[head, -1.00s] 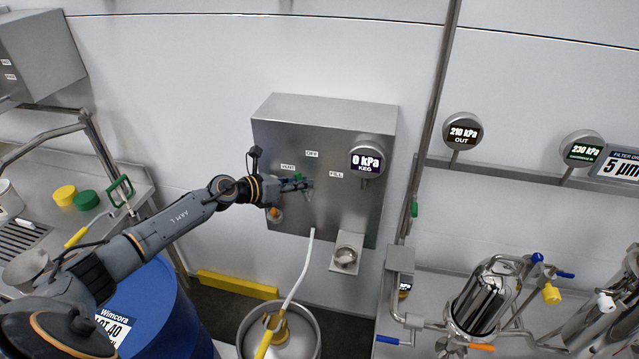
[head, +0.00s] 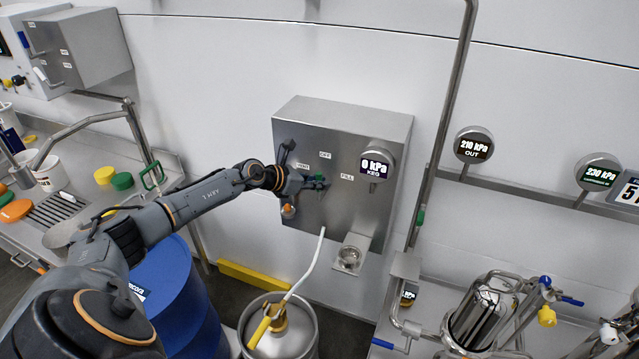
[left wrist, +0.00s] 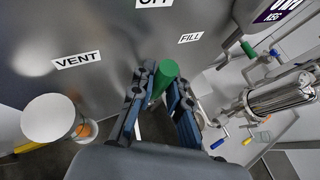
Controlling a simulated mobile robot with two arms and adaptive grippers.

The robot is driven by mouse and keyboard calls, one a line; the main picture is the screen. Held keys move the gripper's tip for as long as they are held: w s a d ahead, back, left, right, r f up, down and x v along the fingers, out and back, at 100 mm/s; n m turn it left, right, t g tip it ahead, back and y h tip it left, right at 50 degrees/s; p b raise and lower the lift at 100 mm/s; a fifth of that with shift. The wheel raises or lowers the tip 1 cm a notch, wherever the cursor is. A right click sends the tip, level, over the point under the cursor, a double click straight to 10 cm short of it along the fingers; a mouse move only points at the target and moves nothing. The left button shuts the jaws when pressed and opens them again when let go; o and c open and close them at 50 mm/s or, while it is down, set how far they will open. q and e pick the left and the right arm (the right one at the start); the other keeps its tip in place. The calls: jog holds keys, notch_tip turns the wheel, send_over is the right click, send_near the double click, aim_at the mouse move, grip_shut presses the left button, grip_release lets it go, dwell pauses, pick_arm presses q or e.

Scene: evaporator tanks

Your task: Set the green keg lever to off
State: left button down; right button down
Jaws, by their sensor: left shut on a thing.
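The steel keg box (head: 300,215) hangs on the white wall and carries the VENT (head: 303,166), OFF (head: 325,155) and FILL (head: 347,177) labels. The green keg lever (head: 320,183) is below OFF, between VENT and FILL. My left gripper (head: 313,184) is at the box front, shut on the green lever. In the left wrist view the lever's round green end (left wrist: 166,70) sticks up between the two fingers (left wrist: 160,92). The lever's pivot is mostly hidden, so its exact angle is unclear. My right gripper is not in view.
A gauge reading 0 kPa KEG (head: 377,163) sits right of the labels. A keg (head: 300,345) with a pale hose (head: 307,265) stands below. A blue drum (head: 185,290) is under my left arm. Steel pipes (head: 440,130) stand to the right.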

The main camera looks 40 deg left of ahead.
pick_arm(q)
jog(key=c, duration=1.6)
grip_release()
jog(key=shift+c, duration=0.2)
jog(key=shift+o, duration=0.4)
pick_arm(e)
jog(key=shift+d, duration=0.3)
pick_arm(q)
jog(key=v, duration=1.1)
jog(key=shift+s+r, duration=0.2)
jog(key=shift+s, duration=0.15)
jog(key=shift+a, duration=0.1)
